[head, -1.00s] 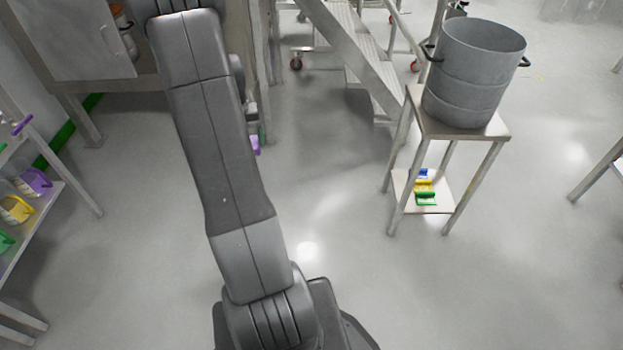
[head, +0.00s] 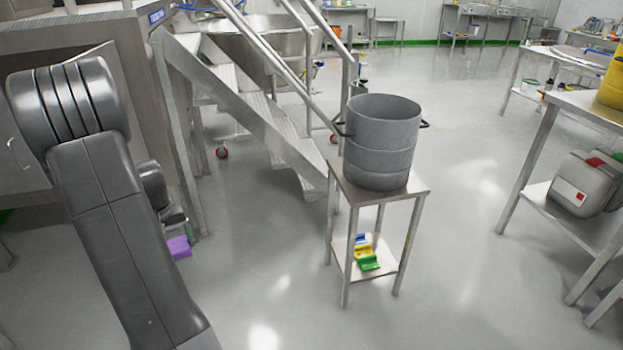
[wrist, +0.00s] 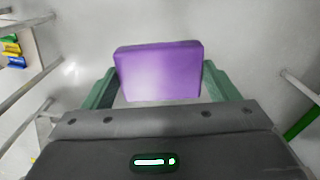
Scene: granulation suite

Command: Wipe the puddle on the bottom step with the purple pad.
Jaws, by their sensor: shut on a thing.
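The purple pad (wrist: 160,72) is held between the two green fingers of my gripper (wrist: 158,88) in the wrist view. In the head view the purple pad (head: 179,247) shows low at the left, partly hidden by my arm, above the grey floor. The metal steps (head: 262,128) stand beyond it, up and to the right, apart from my gripper. Their bottom step (head: 312,178) is partly hidden behind the stand and pot. I cannot make out a puddle on it.
A small metal stand (head: 415,190) with a grey pot (head: 382,140) stands in front of the steps. Its lower shelf holds blue, yellow and green items. A steel cabinet (head: 95,60) is at the left. A table with a jerrycan (head: 583,183) is at the right. Open floor lies between.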

